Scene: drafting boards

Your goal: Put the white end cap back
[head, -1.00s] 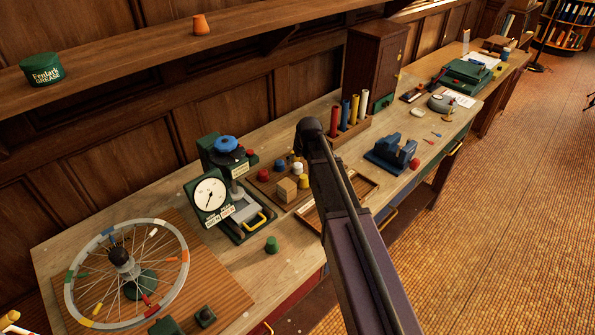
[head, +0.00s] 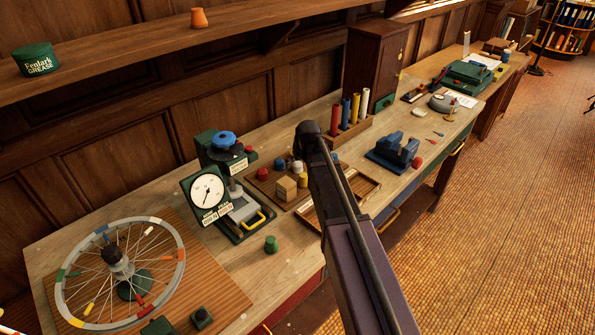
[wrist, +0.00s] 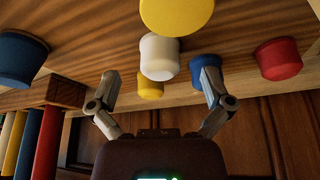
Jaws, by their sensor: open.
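The white end cap (wrist: 160,57) is in the middle of the wrist view, lying between the lines of my gripper's two spread fingers. My gripper (wrist: 158,78) is open with nothing held. I cannot tell whether the cap is within the fingers' reach. A yellow cap (wrist: 178,12) is close to it, and another yellow cap (wrist: 150,88) shows beyond it. In the head view the white cap (head: 297,167) sits on the wooden cap board (head: 268,187), just left of my arm. My arm hides my gripper there.
A blue cap (wrist: 20,60) and a red cap (wrist: 278,60) flank the group. The rack (head: 347,130) of coloured tubes stands behind my arm. A green press with a dial (head: 207,190) stands left of the board, a blue vise (head: 392,154) to the right.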

